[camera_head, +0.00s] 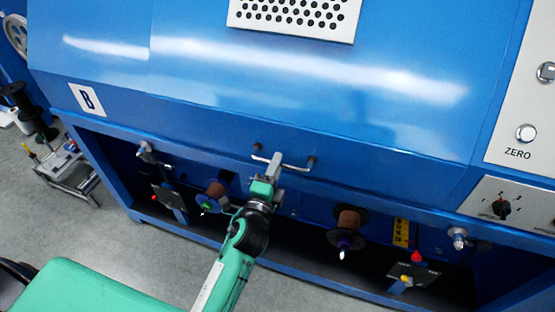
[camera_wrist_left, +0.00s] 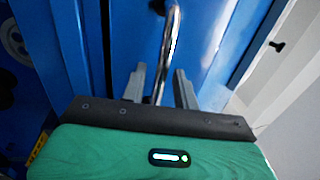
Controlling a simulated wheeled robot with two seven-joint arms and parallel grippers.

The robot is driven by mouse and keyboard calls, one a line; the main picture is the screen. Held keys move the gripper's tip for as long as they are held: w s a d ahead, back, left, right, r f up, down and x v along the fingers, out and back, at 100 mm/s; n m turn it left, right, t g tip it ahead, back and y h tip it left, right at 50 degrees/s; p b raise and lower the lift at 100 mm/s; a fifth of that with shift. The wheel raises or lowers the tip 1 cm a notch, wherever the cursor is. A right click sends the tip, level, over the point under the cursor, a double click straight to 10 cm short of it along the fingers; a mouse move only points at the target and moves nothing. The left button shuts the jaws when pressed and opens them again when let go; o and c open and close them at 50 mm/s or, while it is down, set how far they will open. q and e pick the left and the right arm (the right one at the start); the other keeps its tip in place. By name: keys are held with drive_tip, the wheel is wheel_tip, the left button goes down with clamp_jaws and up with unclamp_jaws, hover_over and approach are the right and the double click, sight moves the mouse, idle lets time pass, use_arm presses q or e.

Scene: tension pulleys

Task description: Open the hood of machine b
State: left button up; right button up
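The blue hood (camera_head: 300,95) of machine b, marked by a white "B" label (camera_head: 87,99), is down over the front of the machine. A metal bar handle (camera_head: 296,167) sits near its lower edge and also shows in the left wrist view (camera_wrist_left: 171,40). My left gripper (camera_head: 276,163) is at the handle's middle. In the left wrist view, its two grey fingers (camera_wrist_left: 159,86) stand apart on either side of the bar, with gaps visible beside it. My right gripper is not in view.
Below the hood is an open bay with brown spools (camera_head: 348,220) and small levers. A control panel with a ZERO button (camera_head: 526,133) is at the right. A grey cart (camera_head: 70,170) stands at the left on grey floor.

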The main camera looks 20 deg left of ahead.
use_arm(q)
drive_tip(key=shift+w+r, duration=0.15)
drive_tip(key=shift+w, duration=0.45)
clamp_jaws()
